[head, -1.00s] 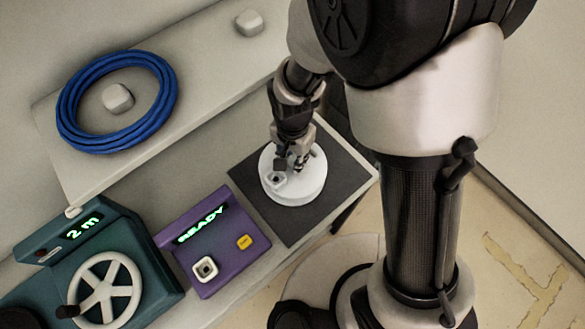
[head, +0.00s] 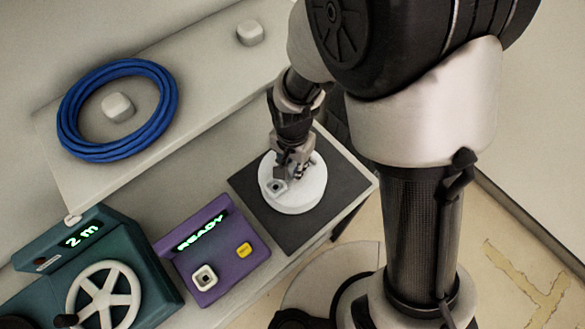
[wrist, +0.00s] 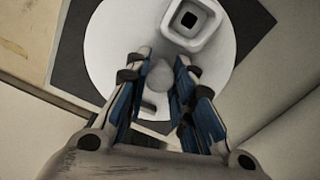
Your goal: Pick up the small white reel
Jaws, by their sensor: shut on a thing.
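The small white reel (head: 305,196) is a round white disc lying flat on a dark square mat (head: 252,183) in the head view. In the wrist view the reel (wrist: 112,48) fills the upper middle, with a raised square piece with a dark hole on its top. My gripper (head: 291,178) points down over the reel. In the wrist view my gripper (wrist: 160,75) has its blue-padded fingers on either side of a pale rounded knob on the reel, shut on it. The reel appears to rest on the mat; the fingers hide part of its top.
A purple box (head: 215,250) reading READY is left of the mat. A teal machine (head: 120,255) with a white handwheel stands further left. A blue cable coil (head: 73,137) surrounds a white block (head: 118,107) on the shelf; another white block (head: 250,32) is at the back.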

